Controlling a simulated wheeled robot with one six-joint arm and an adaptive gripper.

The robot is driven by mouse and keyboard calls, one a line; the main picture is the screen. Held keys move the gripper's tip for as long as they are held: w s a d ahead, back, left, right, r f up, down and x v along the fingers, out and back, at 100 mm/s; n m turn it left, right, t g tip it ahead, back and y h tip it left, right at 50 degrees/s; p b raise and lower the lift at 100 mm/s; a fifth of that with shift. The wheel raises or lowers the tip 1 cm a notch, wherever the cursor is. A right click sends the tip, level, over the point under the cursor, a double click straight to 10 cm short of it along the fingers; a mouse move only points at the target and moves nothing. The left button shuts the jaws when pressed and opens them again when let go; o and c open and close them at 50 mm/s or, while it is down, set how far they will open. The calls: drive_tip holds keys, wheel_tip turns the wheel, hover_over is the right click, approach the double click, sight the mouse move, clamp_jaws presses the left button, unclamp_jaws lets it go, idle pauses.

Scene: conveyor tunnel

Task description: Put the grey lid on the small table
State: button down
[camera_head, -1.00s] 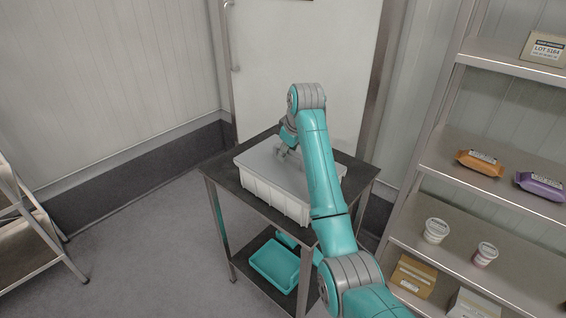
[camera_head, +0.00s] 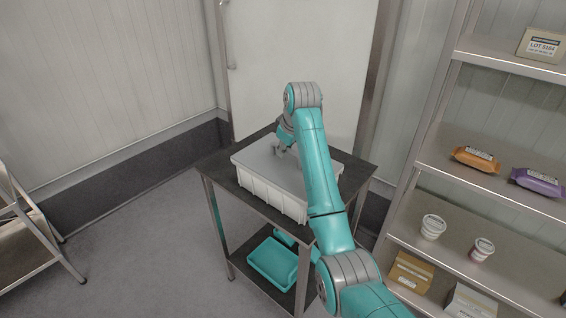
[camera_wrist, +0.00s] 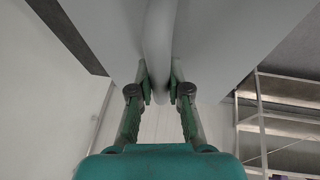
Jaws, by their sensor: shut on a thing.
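The grey lid (camera_head: 255,160) lies flat over the top of a white ribbed crate (camera_head: 272,199). The crate stands on a small dark-topped table with metal legs (camera_head: 356,170). My gripper (camera_head: 284,148) is over the lid, partly hidden by my teal arm. In the wrist view my gripper (camera_wrist: 160,84) is shut on the pale handle bar of the lid, which passes between its fingers. The lid's grey face (camera_wrist: 215,40) fills the upper part of that view. I cannot tell whether the lid is resting on the crate or slightly lifted.
A teal tray (camera_head: 272,262) lies on the table's lower shelf. A metal rack (camera_head: 470,190) with packets, tubs and boxes stands close on the right. A metal step stand (camera_head: 25,235) is at the left edge. Open floor (camera_head: 140,240) lies between. A door (camera_head: 300,60) is behind.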

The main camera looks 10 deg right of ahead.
drive_tip(key=shift+r, duration=0.15)
drive_tip(key=shift+r, duration=1.35)
drive_tip(key=shift+r, duration=0.75)
drive_tip(key=shift+a, duration=0.1)
